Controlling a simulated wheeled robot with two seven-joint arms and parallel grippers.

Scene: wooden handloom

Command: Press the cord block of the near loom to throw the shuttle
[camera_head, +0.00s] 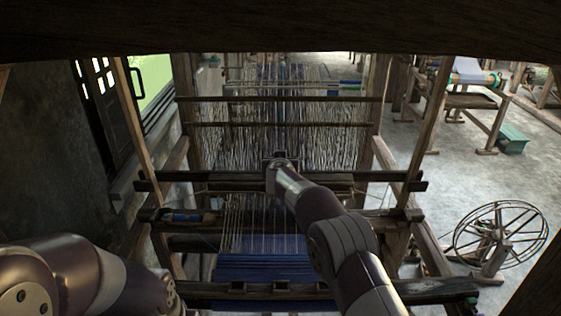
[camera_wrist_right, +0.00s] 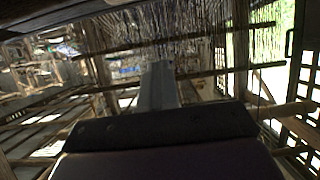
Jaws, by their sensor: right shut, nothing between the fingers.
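The near loom is a dark wooden frame (camera_head: 275,291) with blue cloth (camera_head: 262,268) and upright threads. In the right wrist view my right gripper (camera_wrist_right: 158,75) is shut and empty, pointing at the threads and bars. I cannot make out the cord block; the wrist may hide it. Of my left arm only links show at lower left.
A wooden spinning wheel (camera_head: 500,232) stands on the floor at right. Another loom (camera_head: 470,100) and a green box (camera_head: 513,138) are at the far right. A dark overhead beam (camera_head: 280,30) crosses the top. Grey floor between is clear.

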